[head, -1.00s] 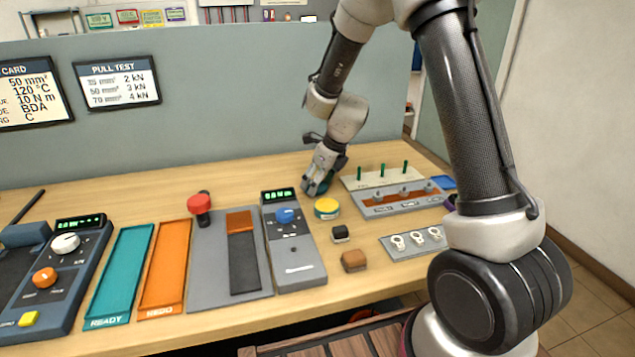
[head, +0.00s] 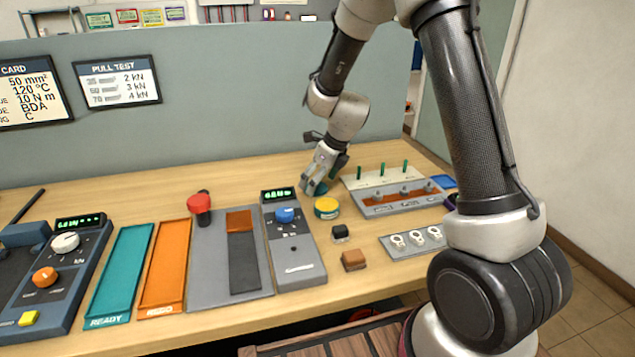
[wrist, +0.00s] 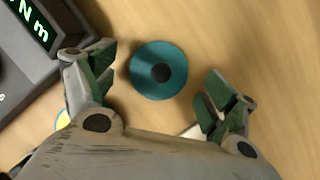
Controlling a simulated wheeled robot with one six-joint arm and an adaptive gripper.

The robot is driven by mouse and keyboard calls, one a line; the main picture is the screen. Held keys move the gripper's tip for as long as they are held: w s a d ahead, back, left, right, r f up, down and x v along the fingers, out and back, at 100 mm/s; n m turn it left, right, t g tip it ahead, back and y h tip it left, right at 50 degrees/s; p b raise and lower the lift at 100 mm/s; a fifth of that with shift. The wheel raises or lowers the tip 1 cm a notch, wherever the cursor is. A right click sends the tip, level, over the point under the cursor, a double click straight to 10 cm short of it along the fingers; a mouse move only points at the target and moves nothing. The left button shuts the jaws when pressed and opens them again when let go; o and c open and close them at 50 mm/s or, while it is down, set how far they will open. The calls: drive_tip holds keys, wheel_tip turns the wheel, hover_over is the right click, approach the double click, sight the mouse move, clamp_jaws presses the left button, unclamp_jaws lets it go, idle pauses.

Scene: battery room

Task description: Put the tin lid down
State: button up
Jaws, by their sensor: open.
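The tin lid (wrist: 140,72) is a teal disc with a dark round knob at its middle. In the wrist view it lies flat on the wooden table, between and just beyond my fingertips. My gripper (wrist: 156,88) is open, with its green-padded fingers apart on either side of the lid and a gap showing on both sides. In the head view my gripper (head: 316,188) is low over the table behind the yellow tin (head: 327,205). There the lid is mostly hidden by the fingers.
A grey meter (head: 297,262) with a blue knob stands left of the gripper. A grey rack (head: 385,199) with green pegs is to the right. A black block (head: 340,233) and a brown block (head: 354,261) lie in front. Bare table lies behind the meter.

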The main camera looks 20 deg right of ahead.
drive_tip(key=s+d+r+n, duration=0.3)
drive_tip(key=s+r, duration=0.2)
drive_tip(key=r, duration=0.3)
drive_tip(key=s+d+r+n, duration=0.3)
drive_tip(key=s+r, duration=0.1)
drive_tip(key=r, duration=0.4)
drive_tip(key=s+d+r+n+h, duration=0.1)
drive_tip(key=s+d+r+n, duration=0.1)
drive_tip(key=s+n, duration=0.5)
drive_tip(key=s+d+r+n+h, duration=0.1)
drive_tip(key=s+d+r+n, duration=0.1)
drive_tip(key=s+n, duration=0.5)
drive_tip(key=s+d+r+n, duration=0.2)
drive_tip(key=s+d+n, duration=0.2)
drive_tip(key=s+n, duration=0.4)
drive_tip(key=shift+s+d+t+h, duration=0.15)
drive_tip(key=shift+s+t+h, duration=0.2)
drive_tip(key=shift+s, duration=0.8)
